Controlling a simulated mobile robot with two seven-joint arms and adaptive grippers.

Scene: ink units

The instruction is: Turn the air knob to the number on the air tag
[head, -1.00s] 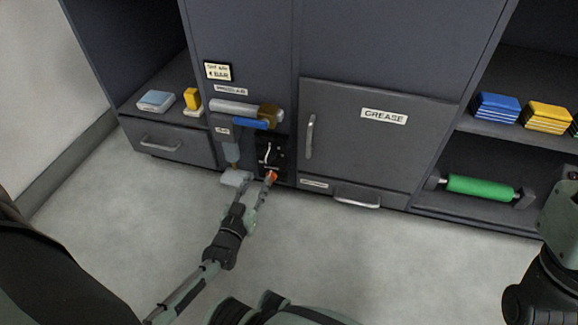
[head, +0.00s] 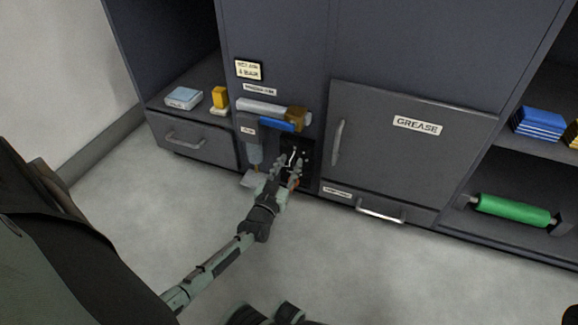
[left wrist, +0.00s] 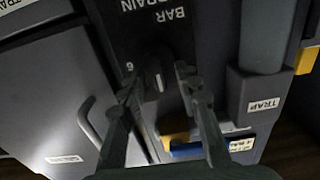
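The air tag (head: 249,70) is a small pale plate in a black frame on the cabinet front. Its print is small and looks like a set-air line above a number in bar. Below it is a black panel (head: 307,154) with white markings. In the left wrist view the panel (left wrist: 122,40) shows upside down, with "BAR", "DRAIN" and a 6. The dark air knob (left wrist: 157,82) there has a pale pointer line. My left gripper (head: 287,164) is open in front of the panel, its fingertips (left wrist: 155,77) on either side of the knob; contact is unclear. My right gripper is out of view.
A silver cylinder with a blue bar (head: 278,125) juts out left of and above the panel. A trap bowl (head: 250,148) hangs below it. The grease door (head: 405,145) with its handle is to the right. A red-orange part (head: 296,183) is partly hidden behind my gripper.

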